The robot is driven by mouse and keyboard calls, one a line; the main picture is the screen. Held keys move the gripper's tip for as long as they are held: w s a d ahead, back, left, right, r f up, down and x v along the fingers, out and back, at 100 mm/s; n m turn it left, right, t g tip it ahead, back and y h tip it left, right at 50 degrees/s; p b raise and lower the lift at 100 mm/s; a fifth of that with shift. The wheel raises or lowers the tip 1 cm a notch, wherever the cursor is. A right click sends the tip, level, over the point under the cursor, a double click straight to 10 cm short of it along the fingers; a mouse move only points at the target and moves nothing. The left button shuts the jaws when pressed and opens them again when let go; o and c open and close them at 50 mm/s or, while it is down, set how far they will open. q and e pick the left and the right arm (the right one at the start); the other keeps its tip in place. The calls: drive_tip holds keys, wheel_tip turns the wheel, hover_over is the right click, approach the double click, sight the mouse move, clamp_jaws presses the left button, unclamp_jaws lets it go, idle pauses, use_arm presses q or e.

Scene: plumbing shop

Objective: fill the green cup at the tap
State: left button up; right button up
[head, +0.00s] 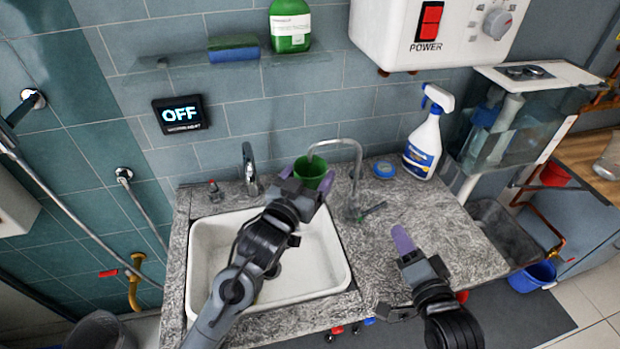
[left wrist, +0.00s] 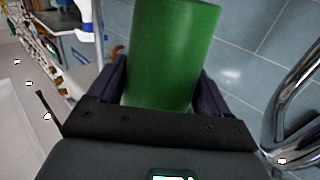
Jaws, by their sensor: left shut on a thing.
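The green cup (head: 310,171) is in my left gripper (head: 308,186), above the back right part of the white sink. In the left wrist view the cup (left wrist: 172,55) fills the space between the two fingers, and the gripper is shut on it. I cannot tell whether water runs. My right gripper (head: 402,240) is over the counter right of the sink; its finger gap is not clear.
The white sink (head: 200,262) is set in a grey stone counter (head: 455,235). A second tap (head: 250,170) stands at the left. A white heater box (head: 385,35) hangs above.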

use_arm(q)
drive_tip(key=shift+s, duration=0.1)
idle(0.3)
drive_tip(key=v, duration=0.7)
drive_tip(key=shift+s+a, duration=0.1)
use_arm(e)
drive_tip(key=shift+o, duration=0.2)
drive_tip(key=shift+w, duration=0.1)
